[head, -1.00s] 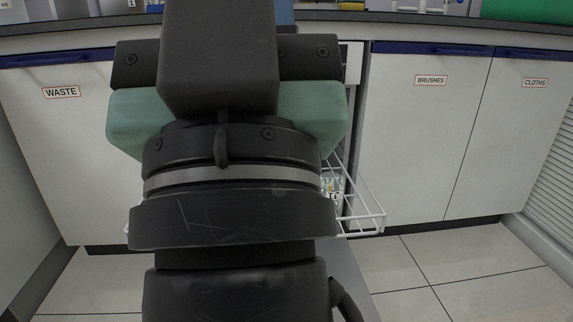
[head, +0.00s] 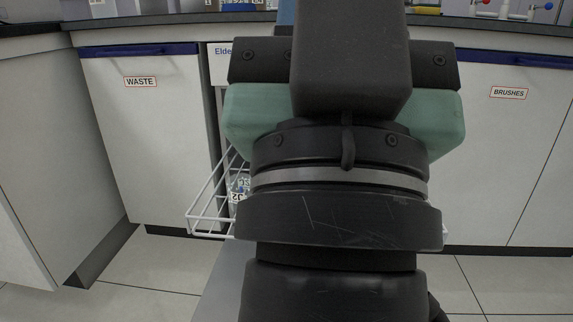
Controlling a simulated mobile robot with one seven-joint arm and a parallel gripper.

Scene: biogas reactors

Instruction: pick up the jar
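No jar can be made out for certain. A small object with a printed white, blue and green label (head: 238,190) shows in the white wire rack (head: 205,222), just left of my arm. The arm hides most of it, so I cannot tell what it is. My gripper (head: 345,90) is seen from behind, in the middle right of the head view. Its black and green body blocks the view ahead, and its fingertips are hidden. Whether it holds anything cannot be seen.
The rack sticks out low from an open appliance (head: 219,68) between the WASTE cupboard (head: 150,130) and the BRUSHES cupboard (head: 505,150). A dark worktop (head: 150,24) runs above, with items and red and blue taps (head: 510,8). Tiled floor is clear at left.

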